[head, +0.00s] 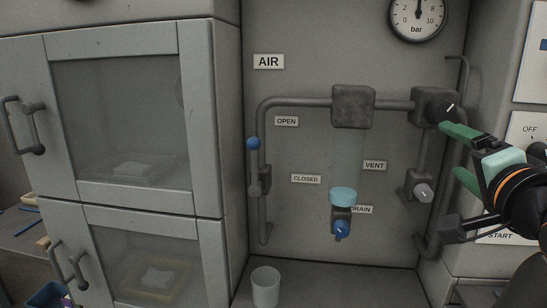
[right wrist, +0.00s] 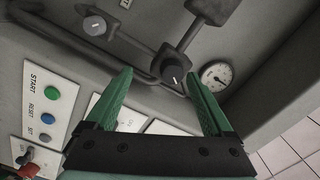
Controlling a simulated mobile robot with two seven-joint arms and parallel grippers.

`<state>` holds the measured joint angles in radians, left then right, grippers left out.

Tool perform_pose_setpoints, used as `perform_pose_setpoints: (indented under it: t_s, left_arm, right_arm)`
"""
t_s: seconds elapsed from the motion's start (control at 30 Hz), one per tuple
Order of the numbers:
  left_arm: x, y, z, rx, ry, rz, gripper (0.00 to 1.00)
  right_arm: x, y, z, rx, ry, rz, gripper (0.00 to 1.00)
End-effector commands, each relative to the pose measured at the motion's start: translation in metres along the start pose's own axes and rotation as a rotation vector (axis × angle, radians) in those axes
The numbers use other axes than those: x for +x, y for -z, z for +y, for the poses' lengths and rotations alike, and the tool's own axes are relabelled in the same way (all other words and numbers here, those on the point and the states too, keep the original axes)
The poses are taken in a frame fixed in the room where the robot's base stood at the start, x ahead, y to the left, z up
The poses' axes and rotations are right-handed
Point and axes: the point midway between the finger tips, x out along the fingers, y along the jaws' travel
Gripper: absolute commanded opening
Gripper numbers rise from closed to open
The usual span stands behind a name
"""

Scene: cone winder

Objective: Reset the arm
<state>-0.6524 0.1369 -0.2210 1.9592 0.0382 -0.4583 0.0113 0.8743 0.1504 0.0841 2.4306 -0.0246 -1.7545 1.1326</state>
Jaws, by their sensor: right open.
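My right gripper (head: 450,150) has green fingers spread apart with nothing between them. It is in front of the pipework at the right of the AIR panel, just below and right of a black knob (head: 444,107). In the right wrist view, the gripper (right wrist: 158,75) points toward the panel, and the black knob (right wrist: 173,77) shows beyond and between its fingertips, apart from them. A grey vent knob (head: 424,192) is below left of the gripper; it also shows in the wrist view (right wrist: 95,26). My left gripper is out of view.
A lever with a blue end (head: 253,144) stands upright by OPEN. A drain bowl (head: 342,195) with blue knob hangs at centre; a cup (head: 265,287) stands below. A gauge (head: 418,16) is above. A button panel (right wrist: 45,110) is nearby. Cabinet doors (head: 120,110) are at left.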

Motion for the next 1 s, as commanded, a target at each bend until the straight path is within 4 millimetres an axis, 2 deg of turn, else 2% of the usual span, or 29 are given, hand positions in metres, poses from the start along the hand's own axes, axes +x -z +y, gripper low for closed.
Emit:
perform_pose_setpoints:
  t_s: [0.03, 0.1, 0.2, 0.33, 0.47, 0.57, 0.67, 0.77, 0.8, 0.9, 1.0]
  left_arm:
    - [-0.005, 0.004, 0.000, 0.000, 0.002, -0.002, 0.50]
    - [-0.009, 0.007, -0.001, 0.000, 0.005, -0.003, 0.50]
    - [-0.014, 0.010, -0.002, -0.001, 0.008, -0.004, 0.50]
    - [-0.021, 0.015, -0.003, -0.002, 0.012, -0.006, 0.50]
    - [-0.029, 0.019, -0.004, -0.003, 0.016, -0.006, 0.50]
    - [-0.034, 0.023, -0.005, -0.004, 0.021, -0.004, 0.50]
    - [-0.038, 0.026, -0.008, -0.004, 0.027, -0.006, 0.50]
    - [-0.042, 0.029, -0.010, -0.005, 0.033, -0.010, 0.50]
    - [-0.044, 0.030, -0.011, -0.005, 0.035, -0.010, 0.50]
    - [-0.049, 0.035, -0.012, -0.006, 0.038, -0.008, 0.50]
    - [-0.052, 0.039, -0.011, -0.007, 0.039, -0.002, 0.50]
  right_arm:
    - [0.015, -0.015, 0.014, -0.069, -0.036, -0.034, 0.87]
    - [0.032, -0.037, 0.035, -0.171, -0.065, -0.076, 0.87]
    - [0.051, -0.071, 0.070, -0.313, -0.097, -0.143, 0.87]
    - [0.062, -0.117, 0.123, -0.483, -0.127, -0.241, 0.87]
    - [0.057, -0.164, 0.183, -0.638, -0.143, -0.349, 0.87]
    - [0.040, -0.200, 0.230, -0.746, -0.145, -0.438, 0.87]
    - [0.012, -0.233, 0.278, -0.843, -0.140, -0.530, 0.87]
    - [-0.027, -0.263, 0.323, -0.929, -0.128, -0.622, 0.87]
    - [-0.045, -0.274, 0.340, -0.962, -0.122, -0.660, 0.87]
    - [-0.093, -0.296, 0.376, -1.030, -0.102, -0.743, 0.87]
    - [-0.138, -0.312, 0.402, -1.080, -0.081, -0.809, 0.87]
